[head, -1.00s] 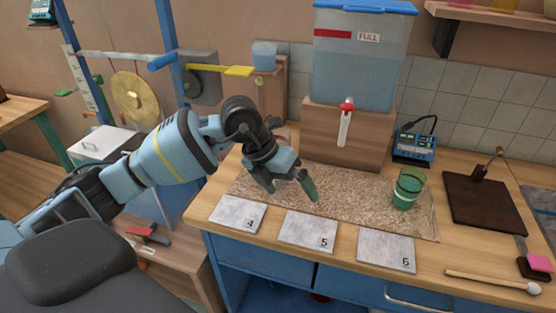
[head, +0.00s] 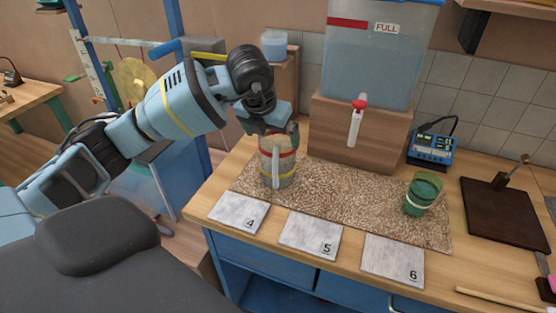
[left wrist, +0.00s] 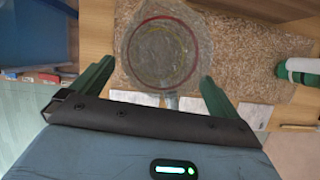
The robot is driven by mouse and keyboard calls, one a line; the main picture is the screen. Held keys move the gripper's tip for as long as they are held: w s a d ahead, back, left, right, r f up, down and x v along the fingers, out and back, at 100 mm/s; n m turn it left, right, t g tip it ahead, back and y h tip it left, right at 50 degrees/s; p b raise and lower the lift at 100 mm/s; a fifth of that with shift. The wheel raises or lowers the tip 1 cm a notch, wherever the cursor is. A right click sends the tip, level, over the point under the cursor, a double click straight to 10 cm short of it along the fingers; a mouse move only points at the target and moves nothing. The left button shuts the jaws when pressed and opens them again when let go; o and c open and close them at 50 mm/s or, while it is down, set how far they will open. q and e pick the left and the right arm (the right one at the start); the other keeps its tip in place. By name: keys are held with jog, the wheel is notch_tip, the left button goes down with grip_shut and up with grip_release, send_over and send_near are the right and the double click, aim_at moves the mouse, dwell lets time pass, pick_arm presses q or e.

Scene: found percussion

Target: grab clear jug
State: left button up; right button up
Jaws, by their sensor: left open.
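The clear jug (head: 279,172) stands upright on the left part of the speckled mat (head: 330,205). It has a red band near the top, a yellow band lower down and a pale handle facing me. My left gripper (head: 277,131) is open and right above the jug, hiding part of its rim. In the left wrist view I look down at the jug's round mouth (left wrist: 163,52), which lies between and ahead of the two green fingers. I cannot tell whether the fingers touch it. My right gripper is not in view.
A water tank (head: 372,60) with a red-topped tap stands on a wooden block (head: 345,135) behind the mat. A green cup (head: 421,196) stands at the mat's right. Tiles numbered 4 (head: 238,214), 5 (head: 310,236) and 6 (head: 393,261) lie along the front.

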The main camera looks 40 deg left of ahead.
pick_arm(q)
jog(key=shift+x, duration=2.55)
jog(key=shift+d, duration=0.1)
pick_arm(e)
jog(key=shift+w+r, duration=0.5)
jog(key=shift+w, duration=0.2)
pick_arm(q)
jog(key=shift+c, duration=0.3)
jog(key=shift+w, duration=0.1)
jog(key=c, duration=0.7)
jog(key=shift+c, duration=0.6)
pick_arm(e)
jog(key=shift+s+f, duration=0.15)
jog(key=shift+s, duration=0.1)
pick_arm(q)
jog(key=shift+r, duration=0.15)
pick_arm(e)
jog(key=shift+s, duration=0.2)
